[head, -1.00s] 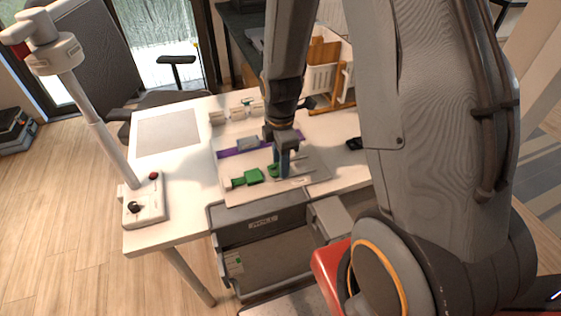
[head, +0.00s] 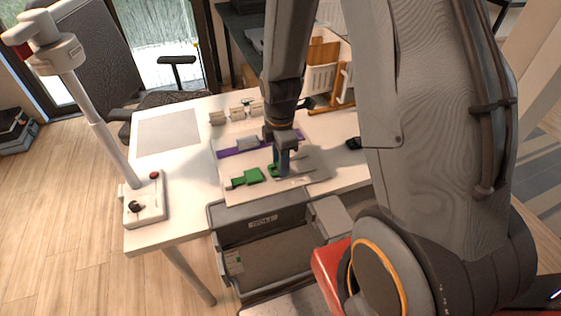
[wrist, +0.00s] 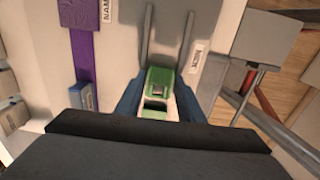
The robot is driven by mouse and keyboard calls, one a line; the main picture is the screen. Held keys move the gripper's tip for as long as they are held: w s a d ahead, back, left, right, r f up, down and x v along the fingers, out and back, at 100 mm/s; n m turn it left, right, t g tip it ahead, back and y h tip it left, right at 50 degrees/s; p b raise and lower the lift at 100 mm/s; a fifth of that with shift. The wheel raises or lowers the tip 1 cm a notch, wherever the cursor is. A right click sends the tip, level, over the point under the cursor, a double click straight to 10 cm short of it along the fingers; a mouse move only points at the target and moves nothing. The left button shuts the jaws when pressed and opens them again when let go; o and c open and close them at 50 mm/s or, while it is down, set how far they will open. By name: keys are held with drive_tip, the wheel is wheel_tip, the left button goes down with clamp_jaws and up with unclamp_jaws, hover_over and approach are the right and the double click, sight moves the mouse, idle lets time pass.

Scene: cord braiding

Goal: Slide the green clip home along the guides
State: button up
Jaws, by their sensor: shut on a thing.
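The green clip (wrist: 158,88) sits between the blue fingers of my gripper (wrist: 158,106) in the wrist view. My gripper is shut on it, low over the light board. In the head view the clip (head: 272,170) shows just left of my gripper (head: 282,172), which hides part of it. Two thin grey guides (wrist: 187,42) run parallel from the clip toward the top of the wrist view. In the head view they are partly hidden by my gripper.
A purple strip (head: 232,152) with a grey block (head: 247,143) lies behind on the board (head: 312,170). Several pale blocks (head: 237,113) stand behind it. A white control box (head: 145,203) stands at the table's left.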

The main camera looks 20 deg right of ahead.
drive_tip(key=shift+s+f, duration=0.4)
drive_tip(key=shift+f, duration=0.1)
drive_tip(key=o, duration=1.1)
drive_tip(key=shift+w+f, duration=0.15)
drive_tip(key=shift+r+p, duration=0.55)
drive_tip(key=shift+p, duration=0.05)
drive_tip(key=shift+c, duration=0.8)
drive_tip(key=shift+o, duration=1.2)
drive_tip(key=shift+r, duration=0.3)
drive_tip(key=shift+w+r+p, duration=0.15)
drive_tip(key=shift+r+p, duration=1.85)
drive_tip(key=shift+r, duration=0.4)
